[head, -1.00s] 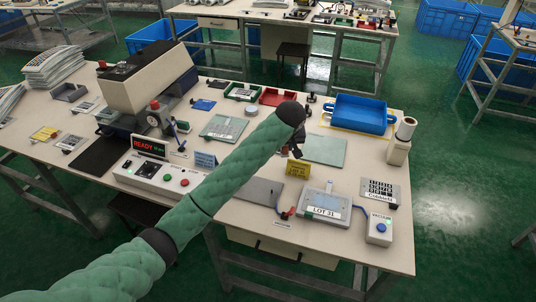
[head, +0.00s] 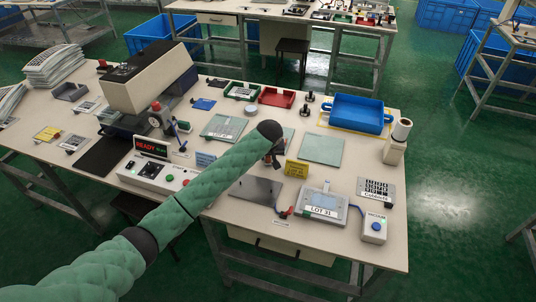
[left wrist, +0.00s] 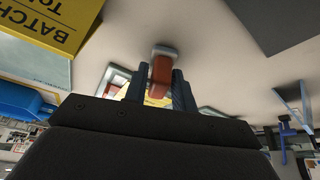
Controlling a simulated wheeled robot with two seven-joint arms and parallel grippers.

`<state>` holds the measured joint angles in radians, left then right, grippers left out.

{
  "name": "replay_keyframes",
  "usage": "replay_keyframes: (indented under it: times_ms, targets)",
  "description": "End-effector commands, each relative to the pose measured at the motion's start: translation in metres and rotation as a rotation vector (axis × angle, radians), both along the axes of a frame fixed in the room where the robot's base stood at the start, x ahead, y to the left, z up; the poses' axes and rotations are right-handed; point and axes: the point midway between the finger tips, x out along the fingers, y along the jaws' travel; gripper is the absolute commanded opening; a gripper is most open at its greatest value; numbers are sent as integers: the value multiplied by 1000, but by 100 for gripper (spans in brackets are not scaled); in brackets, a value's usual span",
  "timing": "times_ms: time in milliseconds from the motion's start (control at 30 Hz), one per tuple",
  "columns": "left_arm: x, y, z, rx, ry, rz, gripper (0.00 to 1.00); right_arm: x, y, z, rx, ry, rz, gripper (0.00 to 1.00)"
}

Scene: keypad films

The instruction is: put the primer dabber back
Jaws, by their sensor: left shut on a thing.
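My left gripper (head: 273,159) hangs over the middle of the table, just left of a small yellow sign (head: 296,169). In the left wrist view its dark fingers (left wrist: 162,92) are shut on a reddish-brown block with a pale grey end, which I take to be the primer dabber (left wrist: 161,70). The dabber's far part is hidden between the fingers. In the head view the arm and gripper hide it. Whether its pale end touches the table I cannot tell. My right gripper is not in view.
The yellow sign also shows close by in the left wrist view (left wrist: 50,22). A dark grey plate (head: 256,190) lies below the gripper.

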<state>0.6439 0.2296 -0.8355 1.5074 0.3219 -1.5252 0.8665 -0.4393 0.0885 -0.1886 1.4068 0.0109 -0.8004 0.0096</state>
Motion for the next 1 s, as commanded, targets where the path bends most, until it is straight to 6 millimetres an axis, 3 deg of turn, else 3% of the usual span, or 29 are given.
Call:
replay_keyframes:
  times_ms: [333, 367, 467, 833, 933, 1000]
  targets:
    - [0, 0, -3, 0, 0, 1, 5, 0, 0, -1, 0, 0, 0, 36]
    - [0, 0, -3, 0, 0, 1, 30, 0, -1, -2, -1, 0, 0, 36]
    - [0, 0, -3, 0, 0, 1, 48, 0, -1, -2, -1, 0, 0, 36]
    - [0, 0, 1, 0, 0, 0, 48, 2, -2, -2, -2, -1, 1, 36]
    - [-4, -1, 10, -2, -1, -1, 48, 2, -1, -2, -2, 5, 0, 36]
    - [-8, -1, 19, -2, -1, 0, 48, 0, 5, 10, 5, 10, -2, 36]
